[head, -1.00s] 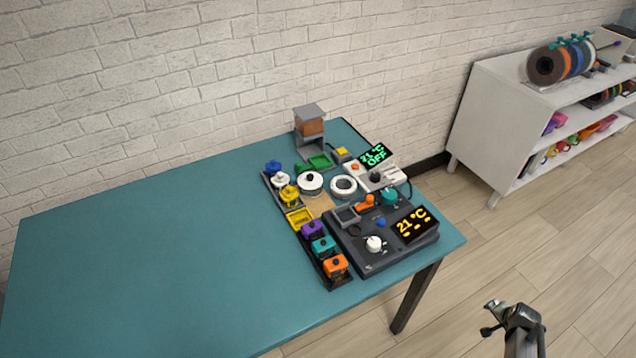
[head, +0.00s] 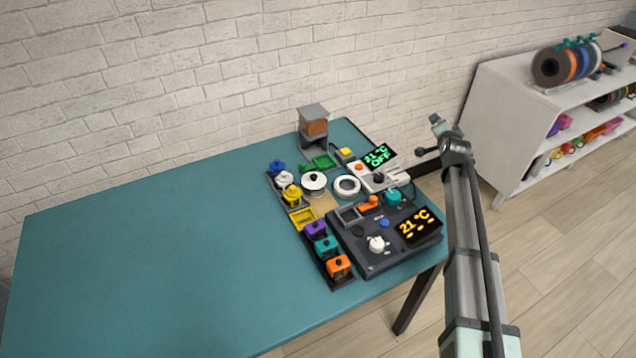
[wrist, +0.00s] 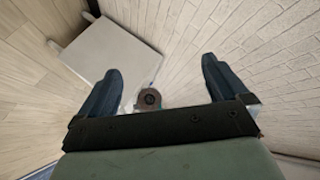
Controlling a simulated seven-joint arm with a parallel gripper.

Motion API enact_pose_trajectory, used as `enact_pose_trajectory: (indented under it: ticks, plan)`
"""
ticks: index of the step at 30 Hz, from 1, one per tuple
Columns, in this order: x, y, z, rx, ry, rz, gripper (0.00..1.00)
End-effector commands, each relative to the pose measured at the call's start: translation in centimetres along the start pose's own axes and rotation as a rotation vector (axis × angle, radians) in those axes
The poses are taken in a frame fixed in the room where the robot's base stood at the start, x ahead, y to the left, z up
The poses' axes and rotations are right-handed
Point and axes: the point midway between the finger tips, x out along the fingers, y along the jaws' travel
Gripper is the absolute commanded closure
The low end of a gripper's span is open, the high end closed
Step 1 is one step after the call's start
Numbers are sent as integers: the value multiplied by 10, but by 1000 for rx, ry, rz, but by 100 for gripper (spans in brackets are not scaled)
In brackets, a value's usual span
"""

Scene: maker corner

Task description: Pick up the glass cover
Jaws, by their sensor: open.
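I cannot pick out a clear glass cover for certain in these small views. The wrist view shows none of the table items.
A dark control box (head: 385,240) with a lit display stands at the table's right. Around it are a white ring (head: 347,187), a teal knobbed piece (head: 392,196), colored jars (head: 326,246) and a dispenser (head: 314,126). A white shelf (head: 500,110) stands right. The table's left is bare.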

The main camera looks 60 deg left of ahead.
Motion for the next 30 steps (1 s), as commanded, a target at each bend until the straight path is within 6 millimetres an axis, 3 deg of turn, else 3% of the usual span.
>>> enact_pose_trajectory:
  ticks: [1, 4, 13, 21, 27, 30]
  plan:
    - [4, -24, 11, 16, -28, -4, 0]
    - [3, -59, 40, 55, -105, 22, 0]
    - [-27, -120, 151, 160, -388, 268, 0]
    - [-96, -167, 246, 215, -586, 617, 0]
    - [-155, -194, 290, 223, -644, 860, 0]
    - [-176, -203, 301, 220, -651, 943, 0]
